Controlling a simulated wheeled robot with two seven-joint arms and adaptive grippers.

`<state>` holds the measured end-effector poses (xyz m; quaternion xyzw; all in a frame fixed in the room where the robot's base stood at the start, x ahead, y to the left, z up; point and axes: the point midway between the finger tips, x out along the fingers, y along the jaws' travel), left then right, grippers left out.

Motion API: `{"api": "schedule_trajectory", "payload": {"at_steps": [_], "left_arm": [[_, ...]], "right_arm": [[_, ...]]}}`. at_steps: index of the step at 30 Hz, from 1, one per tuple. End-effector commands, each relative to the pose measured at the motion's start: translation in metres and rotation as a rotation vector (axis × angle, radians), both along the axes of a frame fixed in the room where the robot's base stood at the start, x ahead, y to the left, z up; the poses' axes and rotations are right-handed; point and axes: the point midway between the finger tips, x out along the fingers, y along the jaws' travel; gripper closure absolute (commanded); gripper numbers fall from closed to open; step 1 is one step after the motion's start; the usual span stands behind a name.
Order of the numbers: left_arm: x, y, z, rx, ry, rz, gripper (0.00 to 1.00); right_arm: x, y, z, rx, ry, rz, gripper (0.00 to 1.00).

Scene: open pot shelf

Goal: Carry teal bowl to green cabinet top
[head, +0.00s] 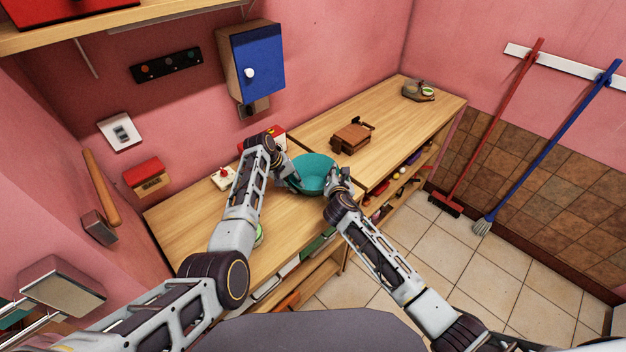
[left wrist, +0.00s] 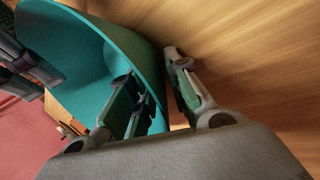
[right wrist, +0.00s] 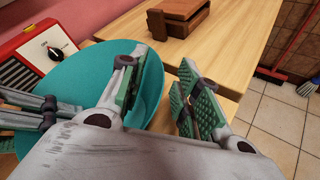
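The teal bowl (head: 314,172) sits upright on the wooden counter (head: 190,222), between my two grippers. My left gripper (head: 291,178) is at its left side. In the left wrist view, the fingers (left wrist: 158,98) are apart, with the bowl wall (left wrist: 62,50) between them and a gap on the outer side. My right gripper (head: 338,182) is at its right side. In the right wrist view, its fingers (right wrist: 158,95) are also spread, one inside the bowl (right wrist: 75,95) and one outside. A green front (head: 318,243) shows under the counter; I cannot tell whether it is the green cabinet.
A brown box-like object (head: 352,137) stands behind the bowl on the counter. A red appliance (right wrist: 38,50) is close beside the bowl. A grey tray-like item (head: 418,91) lies at the far end. A blue-doored cabinet (head: 258,68) hangs on the wall. The counter between the brown object and far end is clear.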

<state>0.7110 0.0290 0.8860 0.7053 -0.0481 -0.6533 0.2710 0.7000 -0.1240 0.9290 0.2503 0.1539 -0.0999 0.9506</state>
Motion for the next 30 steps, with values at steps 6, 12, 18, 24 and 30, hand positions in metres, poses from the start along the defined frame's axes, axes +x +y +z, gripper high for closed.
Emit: {"api": "schedule_trajectory", "payload": {"at_steps": [6,12,18,24,30], "left_arm": [[0.0015,-0.0046,-0.0092,0.0,0.0,0.0,0.82],[0.0019,-0.0057,-0.0116,0.0,-0.001,0.0,0.82],[0.0018,-0.0056,-0.0116,0.0,0.0,0.0,0.82],[0.0017,-0.0055,-0.0116,0.0,0.0,0.0,1.0],[0.0015,-0.0053,-0.012,0.001,0.0,0.0,1.0]], "right_arm": [[0.0099,-0.0015,-0.0036,0.0,0.001,-0.001,0.67],[0.0123,-0.0018,-0.0046,0.0,0.0,0.0,0.67],[0.0122,-0.0017,-0.0047,0.0,0.0,0.0,0.67],[0.012,-0.0017,-0.0047,0.0,0.0,0.0,0.92],[0.0119,-0.0018,-0.0048,0.0,0.001,0.0,1.0]]}}
